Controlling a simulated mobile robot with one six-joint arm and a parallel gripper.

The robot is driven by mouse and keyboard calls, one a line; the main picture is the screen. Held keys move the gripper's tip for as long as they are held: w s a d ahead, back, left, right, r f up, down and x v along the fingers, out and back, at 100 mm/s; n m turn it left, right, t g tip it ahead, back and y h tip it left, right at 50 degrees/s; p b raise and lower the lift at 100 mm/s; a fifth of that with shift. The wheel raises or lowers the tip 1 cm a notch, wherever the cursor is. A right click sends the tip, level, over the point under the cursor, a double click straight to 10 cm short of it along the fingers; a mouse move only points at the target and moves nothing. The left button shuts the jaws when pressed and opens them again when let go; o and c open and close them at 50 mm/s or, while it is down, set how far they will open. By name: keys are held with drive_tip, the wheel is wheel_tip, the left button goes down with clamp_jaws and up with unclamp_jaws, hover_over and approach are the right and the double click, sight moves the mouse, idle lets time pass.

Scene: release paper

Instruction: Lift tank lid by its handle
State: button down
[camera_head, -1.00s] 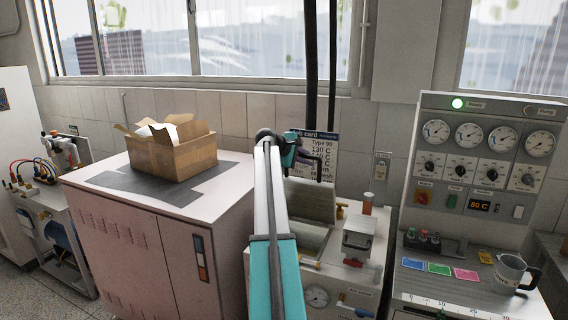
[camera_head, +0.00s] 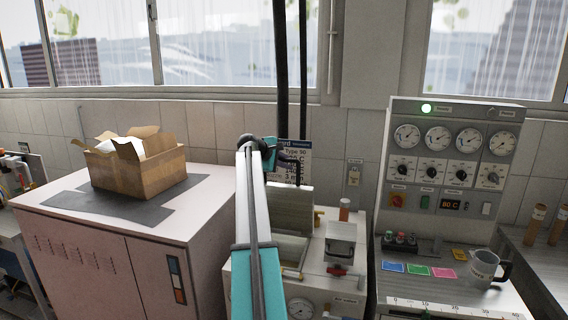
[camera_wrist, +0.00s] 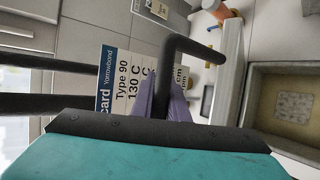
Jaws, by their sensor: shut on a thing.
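The tank (camera_head: 270,287) stands in the middle of the head view, its top opening uncovered. Its lid (camera_head: 293,200) is raised, standing steeply at the back of the opening. In the wrist view the lid (camera_wrist: 229,70) is seen nearly edge-on, beside the open tank (camera_wrist: 252,110). A black bent-bar handle (camera_wrist: 192,47) sticks out from the lid towards my gripper. My gripper (camera_wrist: 162,102) is shut on the handle; its purplish fingers are partly hidden behind the bar. In the head view my gripper (camera_head: 288,165) is small and dark, at the lid's upper edge.
A printed card (camera_head: 292,152) hangs behind the lid, near dark vertical pipes (camera_head: 281,70). A small metal box (camera_head: 340,242) sits right of the opening. A gauge panel (camera_head: 450,160) and a jug (camera_head: 486,268) are farther right. A cabinet with an open carton (camera_head: 140,170) stands left.

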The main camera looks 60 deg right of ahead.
drive_tip(key=shift+a+f, duration=0.15)
drive_tip(key=shift+f, duration=0.45)
idle(0.4)
drive_tip(key=c, duration=2.1)
unclamp_jaws()
drive_tip(key=shift+o, duration=0.5)
drive_tip(key=shift+w+d+f, duration=0.15)
drive_tip(key=shift+w+d, duration=0.1)
drive_tip(key=shift+r, duration=0.2)
drive_tip(key=shift+r, duration=0.1)
drive_tip(key=b+v, duration=0.4)
drive_tip(key=v, duration=0.9)
drive_tip(key=shift+a+r, duration=0.15)
drive_tip(key=shift+a, duration=0.2)
